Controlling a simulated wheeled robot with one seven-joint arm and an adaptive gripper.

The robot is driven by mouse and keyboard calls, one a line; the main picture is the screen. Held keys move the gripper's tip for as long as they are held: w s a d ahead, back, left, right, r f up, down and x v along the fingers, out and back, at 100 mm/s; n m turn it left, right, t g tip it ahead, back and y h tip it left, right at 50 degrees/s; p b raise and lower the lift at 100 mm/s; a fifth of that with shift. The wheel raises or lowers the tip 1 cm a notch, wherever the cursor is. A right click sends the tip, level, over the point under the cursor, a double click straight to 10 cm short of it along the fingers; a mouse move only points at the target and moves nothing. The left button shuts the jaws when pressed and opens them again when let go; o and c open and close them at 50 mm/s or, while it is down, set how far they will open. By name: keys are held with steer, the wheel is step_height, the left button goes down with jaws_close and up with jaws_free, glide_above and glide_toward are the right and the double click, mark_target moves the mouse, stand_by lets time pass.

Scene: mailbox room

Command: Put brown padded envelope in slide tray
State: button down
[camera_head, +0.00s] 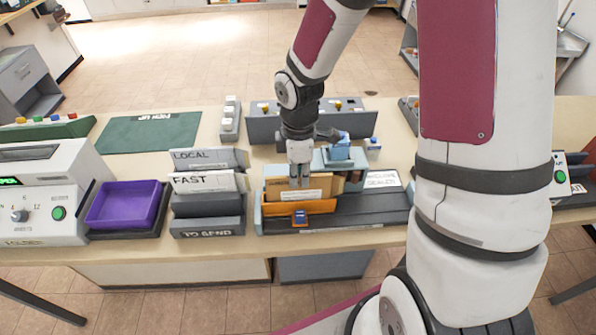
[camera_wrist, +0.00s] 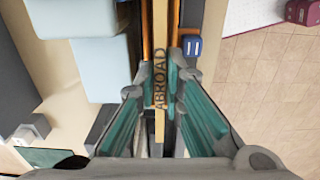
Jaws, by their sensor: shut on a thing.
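My gripper (camera_head: 299,180) is above the middle of the table, pointing down at an orange tray (camera_head: 285,209) with a blue tab. A flat brown piece (camera_head: 318,184), which looks like the brown padded envelope, stands upright between my fingers, just behind the tray's orange front. In the wrist view, my gripper (camera_wrist: 164,82) is closed around a thin tan edge (camera_wrist: 160,32) lettered "ABROAD". The orange tray may be the slide tray; no label confirms it. The lower part of the brown piece is hidden, so I cannot tell whether it touches the tray's floor.
A grey stand (camera_head: 208,208) marked "LOCAL", "FAST" and "TO SEND" is close on the left. Beyond it are a purple tray (camera_head: 108,212) and a white machine (camera_head: 42,190). A pale blue machine (camera_head: 350,160) stands close behind. A dark flat bed (camera_head: 375,210) extends right.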

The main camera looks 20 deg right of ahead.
steer(key=shift+f, duration=0.55)
steer(key=c, duration=1.6)
jaws_free()
steer(key=shift+r, duration=0.15)
steer(key=shift+s+r+p, duration=0.1)
steer(key=shift+r+p, duration=0.7)
steer(key=shift+r, duration=0.4)
steer(key=shift+r+p, duration=1.2)
steer(key=shift+r, duration=1)
